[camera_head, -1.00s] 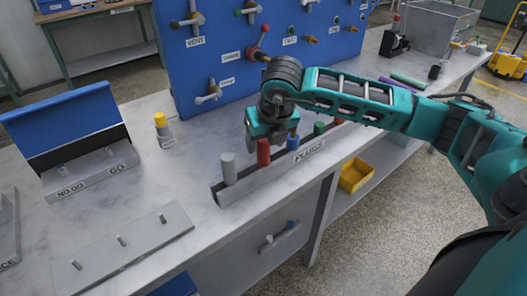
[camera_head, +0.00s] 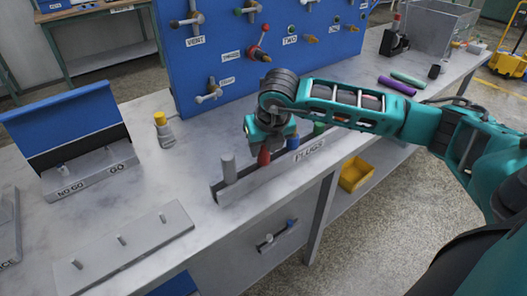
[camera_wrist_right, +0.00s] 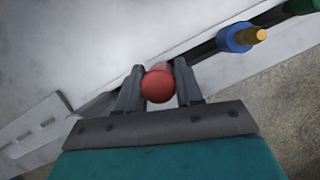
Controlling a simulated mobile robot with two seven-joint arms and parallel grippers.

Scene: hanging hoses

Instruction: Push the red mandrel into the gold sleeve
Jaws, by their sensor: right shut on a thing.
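The red mandrel (camera_head: 264,157) stands upright in the grey rack labelled PLUGS on the bench. My right gripper (camera_head: 264,150) has come down over its top and is shut on it. In the right wrist view, the mandrel's round red end (camera_wrist_right: 158,86) sits between the two fingers of the gripper (camera_wrist_right: 160,86). Its lower part is hidden there. Several brass-gold fittings stick out of the blue panel, one of them beside the red-knobbed valve (camera_head: 262,56); I cannot tell which is the gold sleeve. My left gripper is not in view.
The PLUGS rack (camera_head: 236,190) also holds a grey plug (camera_head: 228,168), a blue plug (camera_head: 293,140) and a green plug (camera_head: 319,128). The blue panel (camera_head: 220,90) rises behind. A yellow-capped bottle (camera_head: 164,132) and a pegged plate (camera_head: 150,245) stand left. The bench between is clear.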

